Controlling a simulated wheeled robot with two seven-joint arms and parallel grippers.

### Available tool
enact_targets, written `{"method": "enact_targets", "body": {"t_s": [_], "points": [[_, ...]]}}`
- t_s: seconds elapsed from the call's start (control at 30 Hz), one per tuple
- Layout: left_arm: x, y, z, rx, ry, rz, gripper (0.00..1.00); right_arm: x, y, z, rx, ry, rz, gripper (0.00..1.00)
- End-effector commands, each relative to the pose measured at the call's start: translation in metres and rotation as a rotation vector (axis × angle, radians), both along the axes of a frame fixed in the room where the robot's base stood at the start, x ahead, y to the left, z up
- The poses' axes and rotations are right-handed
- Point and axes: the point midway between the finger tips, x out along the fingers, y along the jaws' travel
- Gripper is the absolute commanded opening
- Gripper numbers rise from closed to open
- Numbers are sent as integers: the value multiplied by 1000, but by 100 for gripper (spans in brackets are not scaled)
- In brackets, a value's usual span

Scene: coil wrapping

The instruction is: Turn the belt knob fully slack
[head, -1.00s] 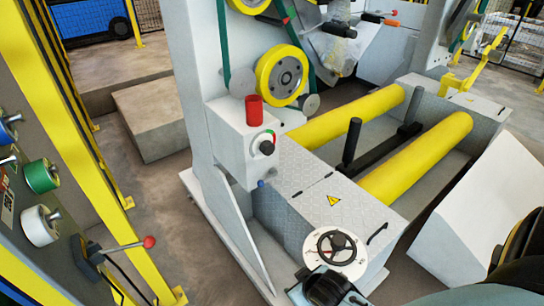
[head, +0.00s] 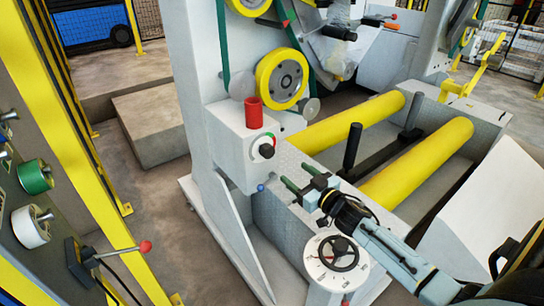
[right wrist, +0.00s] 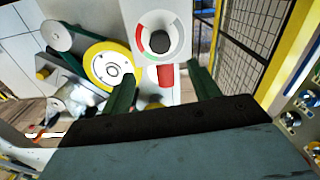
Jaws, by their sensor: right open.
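The belt knob (head: 266,150) is a black knob on a white dial with red and green marks, on the face of a grey box below the yellow wheel. The right wrist view shows the knob (right wrist: 159,42) ahead, between and beyond my finger lines. My right gripper (head: 294,174) is open, its two green fingers pointing toward the box. It is empty, below and to the right of the knob, and apart from it. My left gripper is not in view.
A red cylinder (head: 254,113) stands on top of the box, and a small blue ball-ended part (head: 261,188) sits below the dial. A handwheel (head: 338,253) lies under my right arm. Yellow rollers (head: 418,162) and a black upright post (head: 352,146) are to the right.

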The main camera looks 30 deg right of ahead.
Motion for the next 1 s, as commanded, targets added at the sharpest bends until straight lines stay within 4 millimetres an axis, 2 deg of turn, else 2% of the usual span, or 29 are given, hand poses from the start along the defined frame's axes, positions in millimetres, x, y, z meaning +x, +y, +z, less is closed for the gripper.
{"method": "enact_targets", "body": {"t_s": [0.4, 0.6, 0.7, 1.0], "points": [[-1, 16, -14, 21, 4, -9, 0, 72, 6, 0, -1, -1, -3, 61], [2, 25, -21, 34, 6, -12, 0, 102, 8, -1, 0, 0, -2, 61], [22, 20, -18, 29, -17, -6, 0, 112, 9, -1, -1, 0, -2, 61], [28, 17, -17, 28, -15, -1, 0, 123, 10, -1, 0, 3, -1, 61]]}}
